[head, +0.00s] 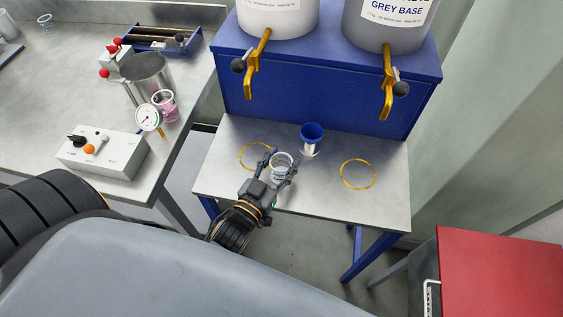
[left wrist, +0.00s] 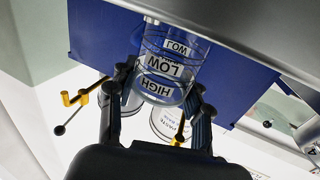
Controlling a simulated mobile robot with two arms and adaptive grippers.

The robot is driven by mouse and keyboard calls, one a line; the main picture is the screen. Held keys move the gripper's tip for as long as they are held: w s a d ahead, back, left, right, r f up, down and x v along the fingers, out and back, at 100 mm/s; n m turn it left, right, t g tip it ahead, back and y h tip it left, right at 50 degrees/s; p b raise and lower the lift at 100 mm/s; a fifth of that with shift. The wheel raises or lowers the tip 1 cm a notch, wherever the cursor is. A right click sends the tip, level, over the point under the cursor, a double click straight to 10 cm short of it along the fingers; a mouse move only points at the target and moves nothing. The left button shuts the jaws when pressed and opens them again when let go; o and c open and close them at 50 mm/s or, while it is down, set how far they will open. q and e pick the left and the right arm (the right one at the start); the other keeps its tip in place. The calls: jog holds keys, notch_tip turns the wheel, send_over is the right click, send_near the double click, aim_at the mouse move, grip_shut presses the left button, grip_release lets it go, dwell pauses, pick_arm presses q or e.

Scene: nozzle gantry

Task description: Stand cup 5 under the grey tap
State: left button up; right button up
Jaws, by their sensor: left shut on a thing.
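My left gripper (head: 281,162) is shut on a clear cup (head: 282,158), with one finger on each side. The left wrist view shows the same cup (left wrist: 170,68) with LOW and HIGH bands; no number 5 is readable. It is over the bench between two yellow rings; I cannot tell whether its base touches the bench. The grey tap (head: 387,88) is brass with a black knob, below the GREY BASE container (head: 385,25). The right yellow ring (head: 343,184) lies on the bench in front of that tap and is empty. My right gripper is not in view.
A blue-topped cup (head: 312,133) stands behind the held cup. The left yellow ring (head: 241,161) lies beside my gripper. A second tap (head: 254,75) hangs under the white container (head: 278,14). The bench (head: 320,185) is clear between the held cup and right ring. A red surface (head: 500,270) is lower right.

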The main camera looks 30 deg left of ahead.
pick_arm(q)
jog(key=shift+f, duration=0.2)
jog(key=o, duration=1)
jog(key=shift+r, duration=0.1)
